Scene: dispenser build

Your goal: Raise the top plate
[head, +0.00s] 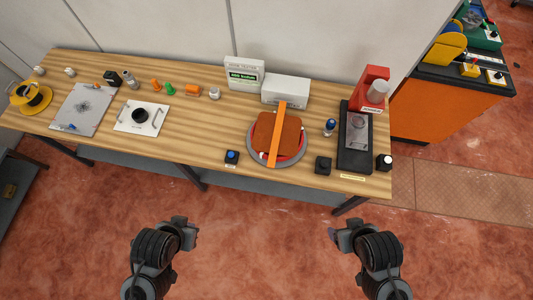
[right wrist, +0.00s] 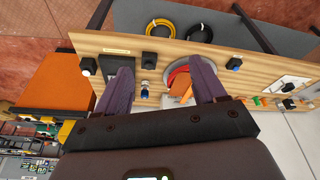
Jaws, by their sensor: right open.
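A brown plate (head: 287,132) lies on a round grey and red base (head: 253,149) on the wooden table. An orange bar (head: 277,137) crosses over the plate. In the right wrist view, the brown plate (right wrist: 180,84) shows between my fingers, partly hidden by one of them. My left gripper (head: 192,233) hangs in front of the table, well short of the plate; its jaw opening is unclear. My right gripper (head: 336,236) is also in front of the table, apart from everything. Its fingers (right wrist: 162,78) are spread, with nothing held between them.
A red-headed dispenser stand (head: 355,125) is at the table's right end. White boxes (head: 285,90) stand behind the plate. A blue button box (head: 232,156) and a black box (head: 323,165) are near the front edge. The floor before the table (head: 265,240) is clear.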

